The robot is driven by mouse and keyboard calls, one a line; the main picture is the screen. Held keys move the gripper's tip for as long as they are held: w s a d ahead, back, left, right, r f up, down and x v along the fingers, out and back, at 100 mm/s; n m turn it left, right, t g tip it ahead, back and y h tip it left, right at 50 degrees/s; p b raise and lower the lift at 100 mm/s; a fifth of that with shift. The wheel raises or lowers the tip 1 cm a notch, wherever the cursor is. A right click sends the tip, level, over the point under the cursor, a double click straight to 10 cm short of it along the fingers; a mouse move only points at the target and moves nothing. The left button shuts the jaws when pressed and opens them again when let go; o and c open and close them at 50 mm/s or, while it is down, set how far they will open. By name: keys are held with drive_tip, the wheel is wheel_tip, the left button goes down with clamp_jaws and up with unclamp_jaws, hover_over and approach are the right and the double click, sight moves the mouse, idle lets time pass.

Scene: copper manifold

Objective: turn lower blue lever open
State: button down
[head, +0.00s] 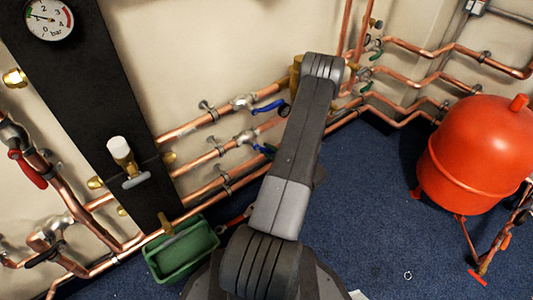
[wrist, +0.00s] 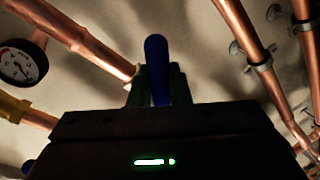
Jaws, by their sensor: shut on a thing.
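The lower blue lever (head: 258,147) sits on a valve (head: 244,138) in the lower copper pipe, left of my arm in the head view. My gripper is mostly hidden behind my own arm there; a dark greenish fingertip shows beside this lever. In the wrist view a blue lever (wrist: 156,55) stands upright between the two fingers of my gripper (wrist: 158,88), which is shut on it. The upper blue lever (head: 270,106) is on the pipe above, apart from the gripper. The lower lever's far end is hidden in the head view.
A pressure gauge (head: 48,18) is at the upper left and also shows in the wrist view (wrist: 22,62). Copper pipes run close around the gripper. A green bin (head: 183,250) and a red tank (head: 480,150) stand on the blue floor (head: 375,210).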

drive_tip(key=n+b, duration=0.1)
drive_tip(key=r+n+b, duration=0.1)
drive_tip(key=d+n, duration=0.1)
drive_tip(key=shift+w+r+h+b, duration=0.2)
drive_tip(key=shift+w+h+b, duration=0.1)
drive_tip(key=shift+h+b, duration=0.1)
drive_tip(key=shift+w+d+r+n+t+h+b, duration=0.1)
drive_tip(key=shift+r+n+t+h+b, duration=0.15)
drive_tip(key=shift+r+n+b, duration=0.5)
drive_tip(key=shift+d+r+n+t+h+b, duration=0.1)
drive_tip(key=shift+r+n+t+h, duration=0.15)
drive_tip(key=shift+r+n, duration=0.6)
drive_tip(key=shift+f+n, duration=0.25)
drive_tip(key=shift+n, duration=0.05)
drive_tip(key=c, duration=1.4)
unclamp_jaws()
drive_tip(key=p+v, duration=0.3)
drive_tip(key=v, duration=1)
drive_tip(key=shift+s+d+p, duration=0.2)
drive_tip(key=shift+s+p, duration=0.1)
drive_tip(key=b+x, duration=0.3)
drive_tip(key=x, duration=1.1)
drive_tip(key=shift+r+b, duration=0.1)
drive_tip(key=shift+b, duration=0.2)
